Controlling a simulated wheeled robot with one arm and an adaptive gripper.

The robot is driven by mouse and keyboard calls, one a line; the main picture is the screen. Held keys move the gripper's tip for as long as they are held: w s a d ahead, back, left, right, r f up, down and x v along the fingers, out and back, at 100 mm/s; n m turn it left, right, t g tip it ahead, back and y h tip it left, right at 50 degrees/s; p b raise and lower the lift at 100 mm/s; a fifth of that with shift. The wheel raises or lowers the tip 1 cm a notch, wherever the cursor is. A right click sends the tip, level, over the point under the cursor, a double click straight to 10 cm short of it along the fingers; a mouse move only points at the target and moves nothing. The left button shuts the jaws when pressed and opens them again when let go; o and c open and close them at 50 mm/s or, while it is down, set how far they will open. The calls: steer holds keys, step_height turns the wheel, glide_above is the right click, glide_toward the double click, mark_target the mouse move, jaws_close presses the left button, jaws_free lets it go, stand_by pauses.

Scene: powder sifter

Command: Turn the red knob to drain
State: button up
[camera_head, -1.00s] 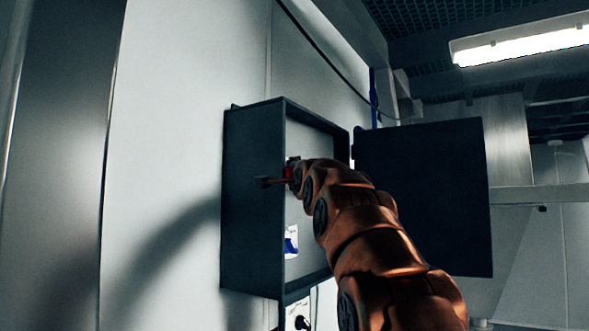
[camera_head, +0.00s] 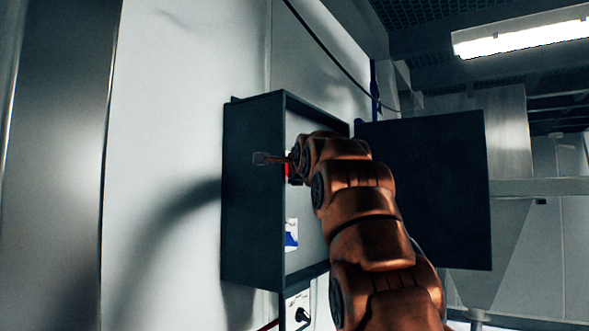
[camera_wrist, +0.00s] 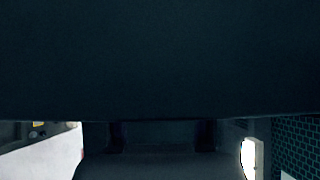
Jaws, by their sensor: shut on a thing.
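The red knob (camera_head: 290,173) shows only as a small red patch inside the open dark wall box (camera_head: 252,200), at the end of my copper arm. My gripper (camera_head: 289,165) is at that patch and is shut on the knob. Its fingertips and most of the knob are hidden behind my arm and the box's side wall. A slim part at my wrist sticks out to the left, across the box's front edge. The wrist view is mostly dark and shows neither the knob nor the fingertips clearly.
The box's dark door (camera_head: 430,190) stands open to the right of my arm. A white and blue label (camera_head: 291,234) is inside the box, low down. A socket with a plug (camera_head: 299,312) is below the box. The pale wall on the left is bare.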

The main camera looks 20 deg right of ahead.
steer(key=shift+f, duration=0.2)
steer(key=o, duration=1.2)
steer(key=shift+r, duration=0.1)
steer(key=shift+c, duration=0.2)
steer(key=shift+s, duration=0.15)
steer(key=v, duration=1.2)
steer(key=shift+r, duration=0.1)
